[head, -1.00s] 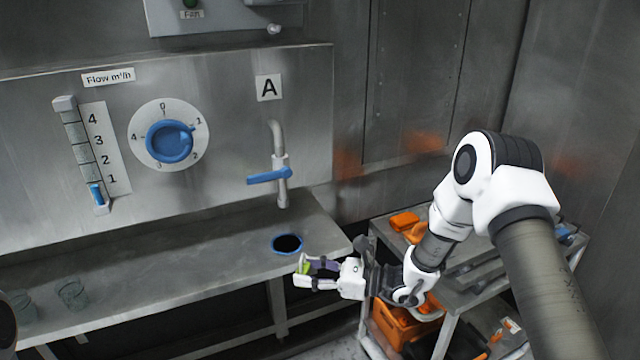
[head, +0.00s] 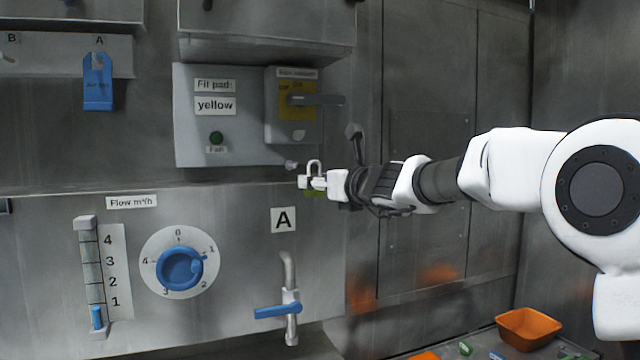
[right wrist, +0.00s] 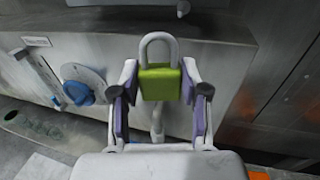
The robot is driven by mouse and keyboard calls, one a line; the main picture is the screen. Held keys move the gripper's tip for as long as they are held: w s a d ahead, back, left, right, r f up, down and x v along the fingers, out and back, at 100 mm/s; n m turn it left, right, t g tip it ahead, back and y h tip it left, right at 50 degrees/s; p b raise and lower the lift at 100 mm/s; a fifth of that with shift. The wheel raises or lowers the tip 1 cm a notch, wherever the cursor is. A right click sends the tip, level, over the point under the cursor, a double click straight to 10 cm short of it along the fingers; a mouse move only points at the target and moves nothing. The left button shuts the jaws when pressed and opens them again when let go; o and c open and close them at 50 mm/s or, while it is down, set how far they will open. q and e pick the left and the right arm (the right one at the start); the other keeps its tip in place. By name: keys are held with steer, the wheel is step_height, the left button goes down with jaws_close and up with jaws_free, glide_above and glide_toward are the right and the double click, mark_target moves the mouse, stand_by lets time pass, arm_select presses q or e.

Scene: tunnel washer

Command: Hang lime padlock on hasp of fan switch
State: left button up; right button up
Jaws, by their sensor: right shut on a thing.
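The lime padlock (right wrist: 160,84) is between the two fingers of my right gripper (right wrist: 160,98), which is shut on its body. Its grey shackle stands upright above the body. In the head view my right gripper (head: 312,182) hides most of the padlock; the shackle (head: 315,166) and a lime strip below show. A grey switch box (head: 292,128) with a yellow plate and a grey handle sits on the wall panel, above and left of the padlock, apart from it. A pale tab (head: 299,135) shows low on this box; I cannot tell its exact shape. My left gripper is out of view.
A small pale knob (head: 291,165) sticks out just left of my right gripper. A green Fan lamp (head: 216,137) is on the panel (head: 245,148). Below are a blue dial (head: 180,268) and a blue-handled tap (head: 278,311). An orange bin (head: 528,328) stands lower right.

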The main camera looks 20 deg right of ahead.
steer(key=w+p, duration=0.6)
steer(key=r+p, duration=0.2)
steer(key=p, duration=0.1)
steer(key=w+r+p, duration=0.1)
steer(key=r+p, duration=0.5)
steer(key=p, duration=0.1)
steer(key=shift+w+a, duration=0.1)
steer(key=shift+w, duration=0.3)
steer(key=shift+w+f+b, duration=0.6)
steer(key=shift+f+b, duration=0.2)
steer(key=shift+f, duration=0.15)
